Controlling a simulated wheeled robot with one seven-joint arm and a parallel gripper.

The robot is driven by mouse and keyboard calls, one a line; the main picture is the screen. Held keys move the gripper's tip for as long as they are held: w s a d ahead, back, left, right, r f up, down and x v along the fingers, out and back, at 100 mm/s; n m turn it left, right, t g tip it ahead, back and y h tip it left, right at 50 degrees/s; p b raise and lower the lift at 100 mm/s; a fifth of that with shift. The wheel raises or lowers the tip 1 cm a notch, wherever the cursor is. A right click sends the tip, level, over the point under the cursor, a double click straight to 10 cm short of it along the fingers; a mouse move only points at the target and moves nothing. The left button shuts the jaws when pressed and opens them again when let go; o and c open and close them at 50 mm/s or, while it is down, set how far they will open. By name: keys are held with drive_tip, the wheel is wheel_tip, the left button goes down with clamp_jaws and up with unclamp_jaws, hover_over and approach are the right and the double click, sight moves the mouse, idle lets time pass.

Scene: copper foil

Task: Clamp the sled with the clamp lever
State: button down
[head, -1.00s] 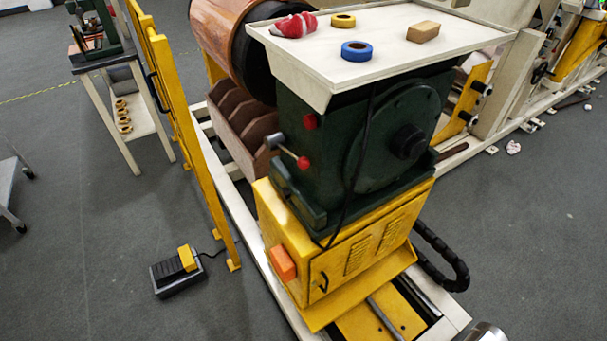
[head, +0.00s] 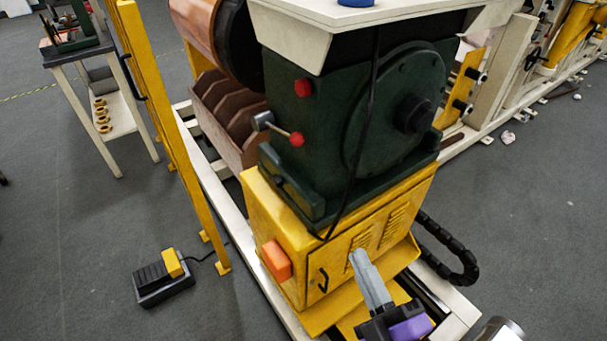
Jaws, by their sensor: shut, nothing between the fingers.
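The clamp lever, a thin rod with a red ball end (head: 297,139) and a grey metal hub (head: 263,121), sticks out of the left part of the dark green machine housing (head: 330,120). The housing sits on a yellow cabinet (head: 270,225) over pale floor rails; this looks like the sled. My gripper (head: 358,257), with grey fingers and a black and purple body, is at the bottom right of centre. Its fingers are together and empty, pointing up in front of the cabinet's vented face, below and right of the lever and apart from it.
A second red knob (head: 303,87) is above the lever. A black cable (head: 368,130) hangs down the housing. A yellow guard post (head: 175,130) and a foot pedal (head: 162,278) stand at left. A white tabletop (head: 300,40) overhangs the housing.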

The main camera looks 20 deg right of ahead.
drive_tip(key=w+f+n+y+b, duration=0.1)
drive_tip(key=w+f+n+b, duration=0.1)
drive_tip(key=w+n, duration=0.5)
drive_tip(key=w+f+n+t+y+b, duration=0.1)
drive_tip(key=w+n+b, duration=0.2)
drive_tip(key=w+n, duration=0.4)
drive_tip(key=n, duration=0.8)
drive_tip(key=shift+f+n+t+y, duration=0.3)
drive_tip(key=shift+f, duration=0.1)
drive_tip(key=shift+d, duration=0.1)
drive_tip(key=r+p+x, duration=0.1)
drive_tip(key=p+x, duration=0.1)
drive_tip(key=x, duration=0.4)
drive_tip(key=s+r+p+x, duration=0.1)
drive_tip(key=p+x, duration=0.1)
drive_tip(key=x, duration=0.4)
drive_tip(key=shift+w+d+r+p, duration=0.3)
drive_tip(key=shift+w+r, duration=0.1)
drive_tip(key=shift+r, duration=0.1)
